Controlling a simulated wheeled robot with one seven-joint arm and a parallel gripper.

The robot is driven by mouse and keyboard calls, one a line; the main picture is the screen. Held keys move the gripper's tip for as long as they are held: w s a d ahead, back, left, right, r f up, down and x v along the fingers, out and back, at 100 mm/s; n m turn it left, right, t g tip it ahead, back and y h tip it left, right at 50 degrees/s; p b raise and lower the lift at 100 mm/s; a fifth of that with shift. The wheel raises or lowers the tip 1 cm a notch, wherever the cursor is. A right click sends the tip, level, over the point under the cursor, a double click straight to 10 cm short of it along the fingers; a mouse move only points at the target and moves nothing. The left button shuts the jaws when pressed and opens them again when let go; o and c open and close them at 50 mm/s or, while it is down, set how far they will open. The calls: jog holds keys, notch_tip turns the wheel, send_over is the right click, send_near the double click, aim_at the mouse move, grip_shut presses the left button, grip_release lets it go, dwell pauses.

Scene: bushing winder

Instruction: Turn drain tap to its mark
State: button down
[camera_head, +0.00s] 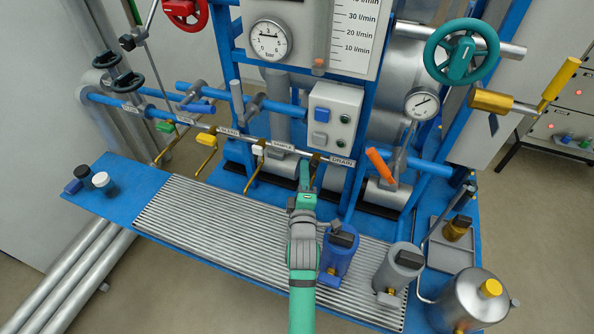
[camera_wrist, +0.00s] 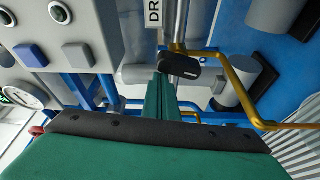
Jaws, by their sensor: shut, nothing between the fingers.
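The "DRAIN" label (camera_head: 342,161) sits on the sampling pipe in the head view; part of it shows in the wrist view (camera_wrist: 153,12). Close to it is a small black tap handle (camera_wrist: 180,66), above a bent yellow outlet pipe (camera_wrist: 240,85). In the head view my gripper and arm hide most of this tap. My gripper (camera_head: 305,168) reaches up to the pipe just left of the label. In the wrist view its green fingers (camera_wrist: 166,78) are together, with their tips at the left end of the black handle. I cannot tell whether they touch it. I cannot make out a mark.
Other taps with green (camera_head: 165,126), yellow (camera_head: 207,139) and white (camera_head: 258,151) handles line the pipe to the left. An orange lever (camera_head: 380,165) stands to the right. Blue (camera_head: 338,252) and grey (camera_head: 397,270) containers stand near my arm. The slatted grating (camera_head: 210,225) is clear at left.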

aim_at(314, 166)
jog(key=shift+s+d, duration=0.2)
jog(key=shift+d, duration=0.35)
jog(key=shift+s+d, duration=0.15)
jog(key=shift+d, duration=0.2)
jog(key=shift+s+d+f, duration=0.2)
jog(key=shift+d+f, duration=0.05)
jog(key=shift+d, duration=0.2)
dwell(0.6)
notch_tip(314, 166, up, 4)
jog(key=s+a+f, duration=0.3)
jog(key=s, duration=0.5)
jog(key=shift+s+a, duration=0.3)
jog(key=shift+s, duration=0.1)
jog(key=shift+f, duration=0.1)
